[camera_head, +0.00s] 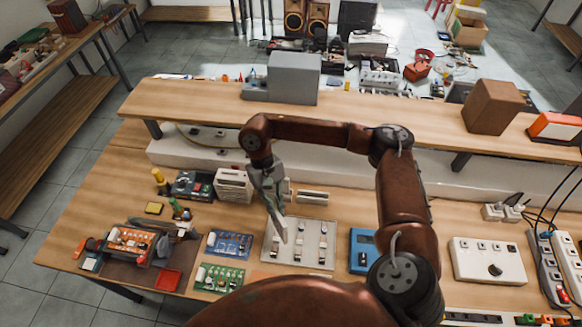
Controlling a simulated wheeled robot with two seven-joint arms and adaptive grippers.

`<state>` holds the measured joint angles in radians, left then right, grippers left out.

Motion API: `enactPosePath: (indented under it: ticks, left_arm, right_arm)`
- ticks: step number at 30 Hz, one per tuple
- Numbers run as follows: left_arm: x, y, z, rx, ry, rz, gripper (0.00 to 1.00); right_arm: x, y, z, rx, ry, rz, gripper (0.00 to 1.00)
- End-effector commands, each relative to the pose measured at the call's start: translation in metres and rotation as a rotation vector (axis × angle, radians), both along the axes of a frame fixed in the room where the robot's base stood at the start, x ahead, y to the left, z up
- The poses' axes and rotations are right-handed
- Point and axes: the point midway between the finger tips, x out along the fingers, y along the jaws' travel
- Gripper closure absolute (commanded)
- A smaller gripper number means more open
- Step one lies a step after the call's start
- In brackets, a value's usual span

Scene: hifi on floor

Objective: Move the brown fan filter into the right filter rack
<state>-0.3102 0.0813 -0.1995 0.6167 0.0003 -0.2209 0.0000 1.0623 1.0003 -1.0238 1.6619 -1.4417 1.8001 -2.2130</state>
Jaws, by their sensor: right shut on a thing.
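A white slotted unit (235,184) stands just left of the gripper. A low pale slotted piece (312,197) lies to its right. I cannot tell which of these is the right filter rack. My left gripper is not in view.
Blue (230,243) and green (219,278) circuit boards lie left of the panel. A blue device (363,250) stands right of it, partly behind my arm. A raised shelf (200,102) runs behind, with a grey box (294,77) and a brown box (493,107).

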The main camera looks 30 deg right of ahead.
Motion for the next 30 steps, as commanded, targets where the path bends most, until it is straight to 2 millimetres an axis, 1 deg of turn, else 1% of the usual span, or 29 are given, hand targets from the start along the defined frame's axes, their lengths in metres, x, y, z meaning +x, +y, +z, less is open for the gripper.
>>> enactPosePath:
  ticks: [2, 5, 8, 9, 11, 12, 14, 15, 17, 18, 21, 25, 27, 30]
  left_arm:
    - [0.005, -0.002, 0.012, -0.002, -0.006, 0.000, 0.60]
    - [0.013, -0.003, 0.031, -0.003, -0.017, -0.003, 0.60]
    - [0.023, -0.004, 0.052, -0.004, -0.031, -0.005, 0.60]
    - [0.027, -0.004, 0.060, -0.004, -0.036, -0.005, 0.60]
    - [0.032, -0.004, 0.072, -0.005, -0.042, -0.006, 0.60]
    - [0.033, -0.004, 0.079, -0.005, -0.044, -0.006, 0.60]
    - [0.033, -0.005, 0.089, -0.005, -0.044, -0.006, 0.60]
    - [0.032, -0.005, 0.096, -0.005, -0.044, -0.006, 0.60]
    - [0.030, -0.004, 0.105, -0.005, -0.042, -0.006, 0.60]
    - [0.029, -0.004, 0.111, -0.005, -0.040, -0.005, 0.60]
    - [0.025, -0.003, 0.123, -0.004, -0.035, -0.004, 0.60]
    - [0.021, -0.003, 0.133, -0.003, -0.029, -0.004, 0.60]
    - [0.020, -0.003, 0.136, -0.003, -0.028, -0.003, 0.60]
    - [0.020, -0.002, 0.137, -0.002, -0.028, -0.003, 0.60]
  right_arm:
    - [0.003, -0.002, 0.002, 0.002, 0.005, -0.111, 1.00]
    - [0.012, -0.007, 0.002, 0.002, 0.006, -0.344, 1.00]
    - [0.024, -0.019, 0.001, 0.000, 0.007, -0.646, 1.00]
    - [0.029, -0.027, 0.000, -0.001, 0.007, -0.773, 1.00]
    - [0.036, -0.039, 0.000, -0.001, 0.006, -0.954, 1.00]
    - [0.041, -0.050, -0.001, -0.002, 0.004, -1.074, 1.00]
    - [0.047, -0.067, -0.002, -0.003, 0.003, -1.251, 1.00]
    - [0.050, -0.080, -0.002, -0.004, 0.003, -1.365, 1.00]
    - [0.053, -0.100, -0.002, -0.005, 0.002, -1.532, 1.00]
    - [0.055, -0.114, -0.002, -0.006, 0.000, -1.638, 1.00]
    - [0.056, -0.149, -0.001, -0.004, -0.001, -1.867, 1.00]
    - [0.056, -0.183, 0.000, -0.004, -0.003, -2.073, 1.00]
    - [0.055, -0.195, 0.000, -0.003, -0.002, -2.143, 1.00]
    - [0.055, -0.204, 0.000, -0.002, -0.002, -2.199, 1.00]
